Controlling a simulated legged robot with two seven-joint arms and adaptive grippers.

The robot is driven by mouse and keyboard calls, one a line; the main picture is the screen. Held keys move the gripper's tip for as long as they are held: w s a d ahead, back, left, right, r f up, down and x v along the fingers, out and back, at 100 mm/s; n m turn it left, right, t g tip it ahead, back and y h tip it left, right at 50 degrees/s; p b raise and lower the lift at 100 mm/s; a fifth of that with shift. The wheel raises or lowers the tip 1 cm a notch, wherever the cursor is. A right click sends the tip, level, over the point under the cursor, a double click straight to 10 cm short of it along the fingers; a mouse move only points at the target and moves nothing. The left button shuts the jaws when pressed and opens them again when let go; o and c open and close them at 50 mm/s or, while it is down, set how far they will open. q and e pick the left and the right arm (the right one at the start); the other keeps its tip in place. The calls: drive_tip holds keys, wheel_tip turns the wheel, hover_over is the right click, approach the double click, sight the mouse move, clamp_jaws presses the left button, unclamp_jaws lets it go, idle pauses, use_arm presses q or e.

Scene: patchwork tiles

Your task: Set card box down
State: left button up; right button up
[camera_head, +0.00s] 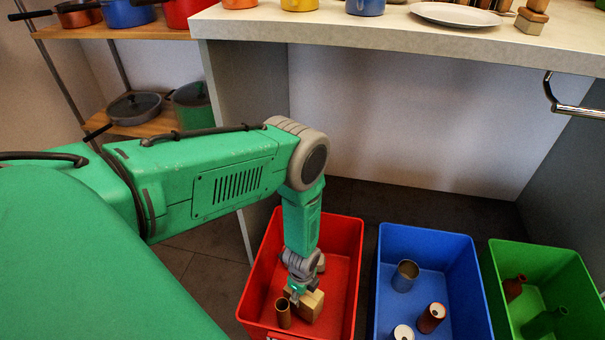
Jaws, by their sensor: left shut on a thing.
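My left gripper (296,295) reaches down into the red bin (345,250) and is shut on a tan card box (311,306). The box is low inside the bin; I cannot tell whether it touches the bin floor. A brown cardboard tube (283,312) stands just left of the box. Part of another tan item shows behind the gripper, mostly hidden by it. My right gripper is not in view.
A blue bin (428,237) holds several cans. A green bin (535,257) at the right holds bottles. A pale counter (420,37) with cups and a plate overhangs behind the bins. A shelf (135,118) with pots stands at the left.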

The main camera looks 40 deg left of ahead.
use_arm(q)
wheel_tip(320, 180, down, 5)
drive_tip(key=shift+r+b, duration=0.2)
drive_tip(key=shift+b, duration=0.85)
drive_tip(key=shift+r, duration=0.15)
drive_tip(key=o, duration=0.6)
